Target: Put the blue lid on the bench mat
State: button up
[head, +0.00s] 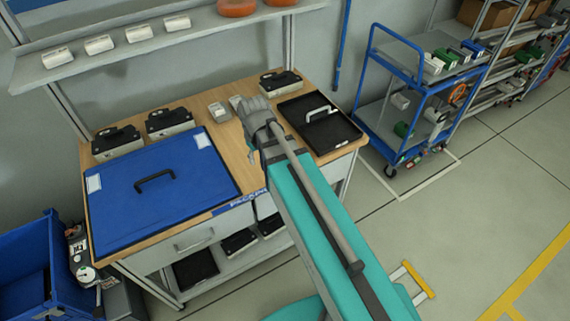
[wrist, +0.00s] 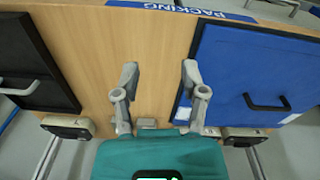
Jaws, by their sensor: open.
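The blue lid (head: 150,215), a large flat blue panel with a black bar handle and pale labels at two corners, lies on the left part of the wooden bench. It also shows at the right of the wrist view (wrist: 228,75), with a dark border along its edge. I cannot tell whether that border is a mat beneath it. No separate bench mat is clearly visible. My gripper (head: 250,108) is above the bench, right of the lid and apart from it. Its fingers (wrist: 160,72) are spread and empty over bare wood.
A black tray-like panel (head: 335,139) with a pale handle lies at the bench's right. Several black-topped boxes, including one near the back (head: 280,82), line the rear edge. A blue crate (head: 25,262) stands at lower left, a blue trolley (head: 372,112) at right. Open floor lies in front.

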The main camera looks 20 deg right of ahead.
jog(key=s+d+m, duration=0.4)
jog(key=s+d, duration=0.1)
jog(key=d, duration=0.2)
jog(key=shift+s, duration=0.3)
jog(key=shift+a+f+b, duration=0.1)
jog(key=shift+f+b, duration=0.4)
jog(key=shift+f, duration=0.05)
jog(key=shift+a, duration=0.1)
